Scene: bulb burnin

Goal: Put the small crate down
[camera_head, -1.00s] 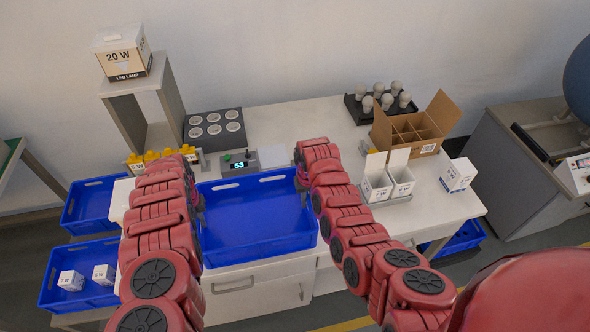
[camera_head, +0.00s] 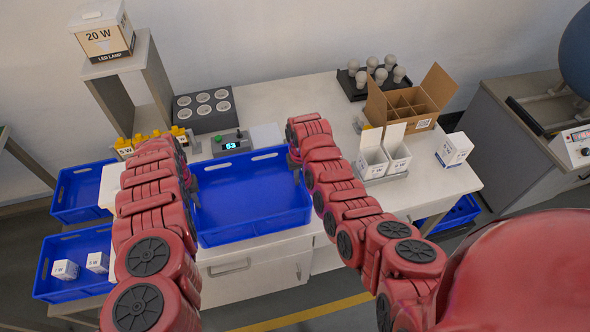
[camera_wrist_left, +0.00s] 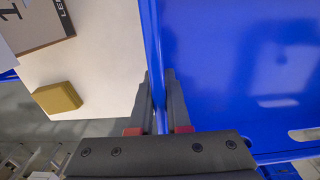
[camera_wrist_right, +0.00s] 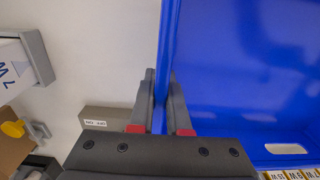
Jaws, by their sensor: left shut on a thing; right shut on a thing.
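The small crate is a blue, empty, open-topped crate (camera_head: 250,212) in the middle of the head view, at the front of the white table. My left gripper (camera_head: 191,184) is shut on its left wall, and my right gripper (camera_head: 293,159) is shut on its right wall. The left wrist view shows the fingers (camera_wrist_left: 160,105) clamped on the crate wall (camera_wrist_left: 152,45). The right wrist view shows the fingers (camera_wrist_right: 160,105) clamped likewise on the wall (camera_wrist_right: 168,40). The crate looks level. I cannot tell whether its bottom touches the table.
A meter (camera_head: 231,142) and a socket block (camera_head: 204,110) stand behind the crate. White boxes (camera_head: 372,160) and a cardboard carton (camera_head: 408,103) stand to the right. Two more blue crates (camera_head: 78,240) sit at the left. The table right of the crate (camera_head: 425,190) has bare room.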

